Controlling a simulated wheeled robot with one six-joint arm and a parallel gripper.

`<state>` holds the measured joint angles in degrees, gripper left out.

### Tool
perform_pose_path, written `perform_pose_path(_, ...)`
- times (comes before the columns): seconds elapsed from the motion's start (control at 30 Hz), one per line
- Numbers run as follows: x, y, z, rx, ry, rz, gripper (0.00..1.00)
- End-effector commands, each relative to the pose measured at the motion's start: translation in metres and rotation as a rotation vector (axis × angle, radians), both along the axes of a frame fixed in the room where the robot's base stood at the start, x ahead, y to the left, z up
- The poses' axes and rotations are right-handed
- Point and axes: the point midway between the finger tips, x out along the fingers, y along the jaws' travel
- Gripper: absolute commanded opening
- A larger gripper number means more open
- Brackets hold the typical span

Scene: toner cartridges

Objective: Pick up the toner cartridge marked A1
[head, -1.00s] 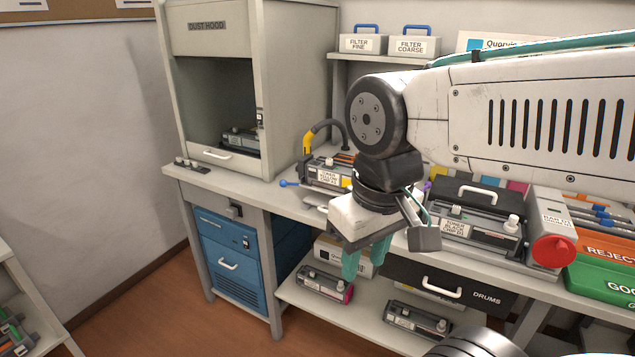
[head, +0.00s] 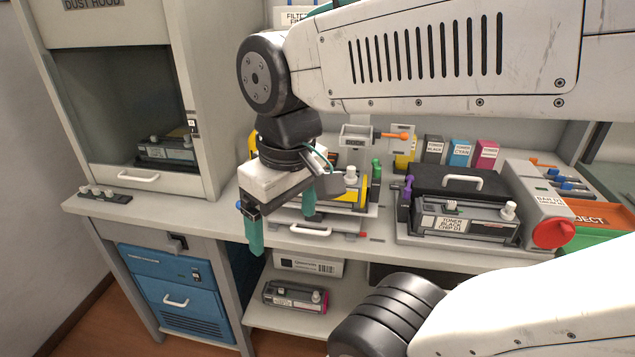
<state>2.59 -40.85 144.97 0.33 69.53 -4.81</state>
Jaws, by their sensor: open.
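My gripper (head: 282,222) hangs above the front edge of the bench, its two teal fingers spread apart with nothing between them. No mark A1 can be read on any cartridge. One dark cartridge (head: 168,152) sits inside the dust hood, left of my gripper, its label too small to read. A black toner cartridge (head: 465,222) lies on the bench to the right; its label's last line seems to read CHIP D1. A cartridge with a yellow part (head: 347,193) is partly hidden behind my gripper. Another cartridge (head: 295,297) with a magenta end lies on the lower shelf.
The dust hood (head: 195,60) is open in front, with a low handled panel below its opening. A blue cabinet (head: 170,270) stands under the bench. Small toner boxes (head: 460,152) line the back. A grey machine with a red knob (head: 553,234) stands at right. My arm crosses the upper right.

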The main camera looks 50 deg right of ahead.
Motion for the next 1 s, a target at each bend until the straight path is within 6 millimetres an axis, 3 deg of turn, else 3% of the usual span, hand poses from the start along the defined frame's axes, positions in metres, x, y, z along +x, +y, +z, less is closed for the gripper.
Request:
perform_pose_path(0.17,0.055,-0.041,0.007,0.004,0.023,0.116,0.85)
perform_pose_path(0.3,0.102,-0.101,0.002,0.011,0.023,0.241,0.85)
perform_pose_path(0.43,0.131,-0.163,-0.010,0.014,0.014,0.348,0.85)
perform_pose_path(0.6,0.146,-0.226,-0.028,0.011,0.000,0.445,0.85)
perform_pose_path(0.77,0.150,-0.251,-0.038,0.008,-0.007,0.488,0.85)
perform_pose_path(1.0,0.153,-0.251,-0.063,0.008,-0.008,0.496,0.85)
